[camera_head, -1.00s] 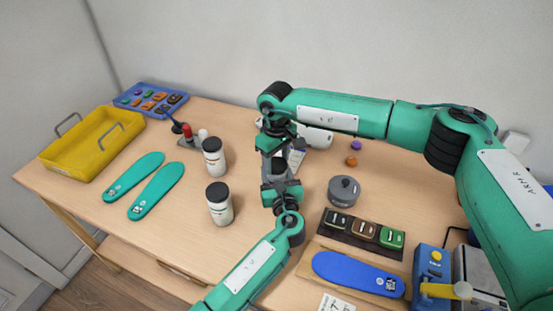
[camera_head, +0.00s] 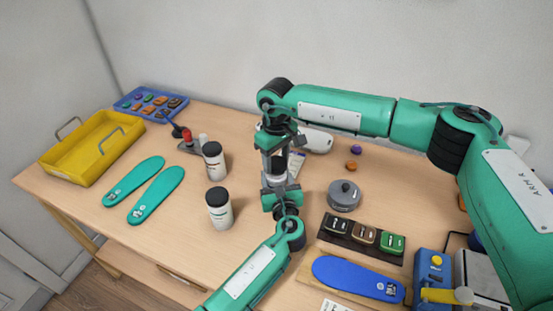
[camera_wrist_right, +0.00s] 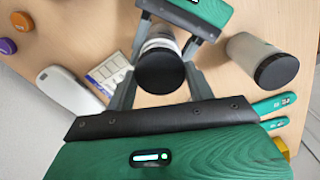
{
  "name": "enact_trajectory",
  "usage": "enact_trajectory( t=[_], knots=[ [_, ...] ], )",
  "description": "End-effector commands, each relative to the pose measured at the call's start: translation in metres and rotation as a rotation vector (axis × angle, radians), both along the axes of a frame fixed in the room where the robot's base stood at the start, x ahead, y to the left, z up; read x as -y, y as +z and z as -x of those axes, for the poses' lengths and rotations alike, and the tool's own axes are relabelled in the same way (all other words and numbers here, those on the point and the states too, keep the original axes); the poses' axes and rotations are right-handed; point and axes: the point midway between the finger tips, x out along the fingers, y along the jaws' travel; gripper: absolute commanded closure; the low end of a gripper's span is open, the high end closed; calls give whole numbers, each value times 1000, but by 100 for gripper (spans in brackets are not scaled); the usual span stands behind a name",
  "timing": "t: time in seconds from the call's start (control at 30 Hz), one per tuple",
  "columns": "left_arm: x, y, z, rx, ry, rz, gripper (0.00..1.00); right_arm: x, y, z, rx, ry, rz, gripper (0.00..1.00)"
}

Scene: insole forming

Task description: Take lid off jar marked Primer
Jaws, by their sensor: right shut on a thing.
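A white jar with a black lid (camera_wrist_right: 160,72) is between my two grippers; I cannot read its label. In the head view my right gripper (camera_head: 278,142) comes down from above onto the lid. In the right wrist view its grey fingers stand on either side of the lid, shut on it. My left gripper (camera_head: 278,180) reaches in from the near side, and its fingers flank the white jar body (camera_wrist_right: 160,42). The grippers hide much of this jar in the head view. I cannot tell whether lid and jar are apart.
Two more black-capped white jars, (camera_head: 214,160) and (camera_head: 219,208), stand just left. Teal insoles (camera_head: 156,194) and a yellow tray (camera_head: 88,165) lie farther left. A grey round pot (camera_head: 343,197), a dark block holder (camera_head: 352,241) and a blue insole (camera_head: 355,279) are right.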

Motion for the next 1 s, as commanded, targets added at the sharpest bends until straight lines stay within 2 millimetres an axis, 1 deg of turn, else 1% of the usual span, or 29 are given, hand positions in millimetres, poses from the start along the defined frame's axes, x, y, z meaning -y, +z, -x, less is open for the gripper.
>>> enact_trajectory(
  t=[0.17,0.23,0.5,0.57,0.73,0.77,0.8,0.87,0.9,1.0],
  knots=[
    [0,-1,0,-2,0,-1,100,0,1,0,1,0,-1,74],
    [0,-1,0,-2,0,-1,100,0,6,0,2,0,-1,74],
    [0,-1,0,-2,0,-1,100,0,37,0,2,0,-2,74],
    [0,-1,0,-2,0,-1,100,0,40,0,1,0,-1,74],
    [0,-1,0,-2,0,-1,100,0,40,0,0,0,0,74],
    [0,-1,0,-2,0,-1,42,0,40,0,0,0,0,74],
    [0,-1,0,-1,0,-1,34,0,40,0,0,0,0,74],
    [0,-1,0,-1,0,-1,22,0,40,0,0,0,0,74],
    [0,-1,0,-1,0,0,20,0,40,0,0,0,0,74],
    [0,0,0,-1,0,0,20,0,40,0,0,0,0,74]
  ],
)
